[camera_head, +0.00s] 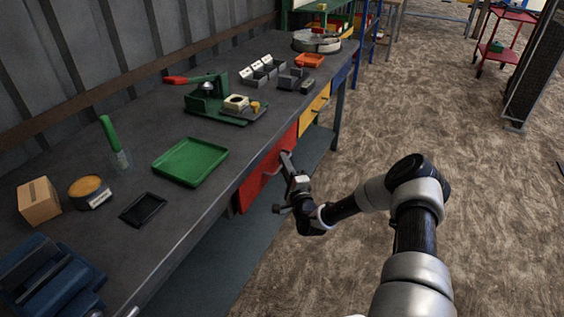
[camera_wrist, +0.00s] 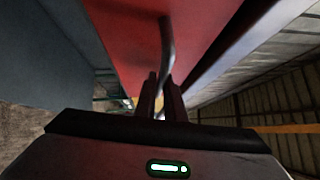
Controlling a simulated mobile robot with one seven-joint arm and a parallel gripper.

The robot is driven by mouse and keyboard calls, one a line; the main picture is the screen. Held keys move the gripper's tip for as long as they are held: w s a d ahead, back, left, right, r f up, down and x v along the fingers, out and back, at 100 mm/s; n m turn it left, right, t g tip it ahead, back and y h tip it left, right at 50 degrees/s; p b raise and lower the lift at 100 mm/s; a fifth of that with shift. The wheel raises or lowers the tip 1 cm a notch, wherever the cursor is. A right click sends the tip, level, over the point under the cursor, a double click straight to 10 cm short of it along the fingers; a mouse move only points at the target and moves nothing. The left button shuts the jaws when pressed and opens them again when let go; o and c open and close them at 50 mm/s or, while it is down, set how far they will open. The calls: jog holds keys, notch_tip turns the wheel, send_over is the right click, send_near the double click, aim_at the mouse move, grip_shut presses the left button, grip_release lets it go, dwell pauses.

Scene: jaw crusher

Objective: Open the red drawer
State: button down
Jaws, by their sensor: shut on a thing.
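The red drawer (camera_head: 262,178) sits under the front edge of the workbench, left of my arm. Its front looks about flush with the yellow drawer's line, though I cannot tell exactly. My gripper (camera_head: 288,163) is at the drawer front. In the wrist view the red drawer (camera_wrist: 130,40) fills the upper middle, with a curved metal handle (camera_wrist: 167,45) running down between my fingers. My gripper (camera_wrist: 161,90) is shut on this handle. The far part of the handle is hidden by the fingers.
The grey workbench (camera_head: 215,128) runs along the wall. A green tray (camera_head: 190,161), a green press (camera_head: 208,100) and small boxes stand on it. A yellow drawer (camera_head: 314,108) is just beyond the red one.

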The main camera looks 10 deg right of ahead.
jog(key=s+d+p, duration=0.2)
jog(key=s+d, duration=0.5)
jog(key=d, duration=0.2)
jog(key=s+d+p, duration=0.3)
jog(key=s+d, duration=0.3)
jog(key=d, duration=0.3)
jog(key=shift+s+d, duration=0.35)
jog(key=shift+d, duration=0.05)
jog(key=c, duration=1.8)
grip_release()
jog(key=shift+c, duration=0.2)
jog(key=s+d+f+p, duration=0.1)
jog(key=s+d+f, duration=0.1)
jog(key=s, duration=1.5)
jog(key=shift+d+f, duration=0.2)
jog(key=shift+d, duration=0.05)
